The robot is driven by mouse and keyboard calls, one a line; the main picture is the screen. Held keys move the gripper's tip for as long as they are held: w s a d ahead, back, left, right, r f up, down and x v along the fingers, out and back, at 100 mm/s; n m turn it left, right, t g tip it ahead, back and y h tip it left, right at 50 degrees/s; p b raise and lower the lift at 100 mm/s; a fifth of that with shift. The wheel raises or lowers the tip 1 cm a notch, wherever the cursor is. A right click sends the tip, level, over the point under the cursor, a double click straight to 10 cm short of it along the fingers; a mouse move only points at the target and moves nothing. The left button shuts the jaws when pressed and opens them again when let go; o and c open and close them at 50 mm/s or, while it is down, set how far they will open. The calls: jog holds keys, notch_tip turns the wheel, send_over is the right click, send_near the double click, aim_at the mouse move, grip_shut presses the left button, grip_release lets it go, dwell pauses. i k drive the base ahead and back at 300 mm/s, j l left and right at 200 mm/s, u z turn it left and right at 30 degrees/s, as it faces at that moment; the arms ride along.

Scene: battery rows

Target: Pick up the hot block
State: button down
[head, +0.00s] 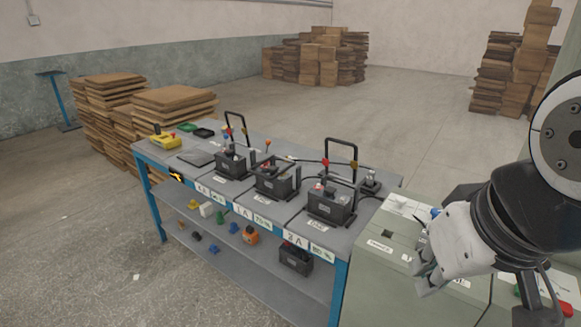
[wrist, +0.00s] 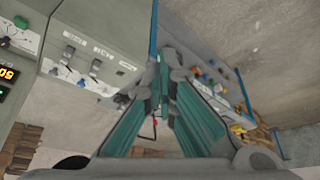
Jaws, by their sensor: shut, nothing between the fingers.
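I cannot tell which thing is the hot block; nothing in view is plainly marked as one. Black batteries stand on the blue-framed workbench (head: 215,197) in the head view: a left one (head: 231,164), a middle one (head: 276,184) and a right one (head: 330,207), with black frames and cables around them. My gripper (head: 424,274) hangs at the right over the grey-green cabinet, apart from the batteries. It is shut and empty. In the wrist view its teal-padded fingers (wrist: 165,72) point toward the bench and hide part of it.
The grey-green control cabinet (head: 375,262) adjoins the bench's right end; its switches show in the wrist view (wrist: 85,65). The lower shelf holds another battery (head: 295,260), an orange item (head: 251,235) and small parts. Pallet stacks (head: 175,105) stand behind left. Open floor lies beyond the bench.

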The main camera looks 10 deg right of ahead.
aim_at(333, 206)
jog(key=z, duration=0.45)
jog(key=i+j+z, duration=0.1)
jog(key=j+z, duration=0.7)
jog(key=j, duration=0.25)
jog(key=i+j, duration=0.15)
jog(key=j, duration=0.25)
jog(key=i+j, duration=0.2)
jog(key=j, duration=0.15)
jog(key=i+j+z, duration=0.1)
jog(key=j, duration=0.3)
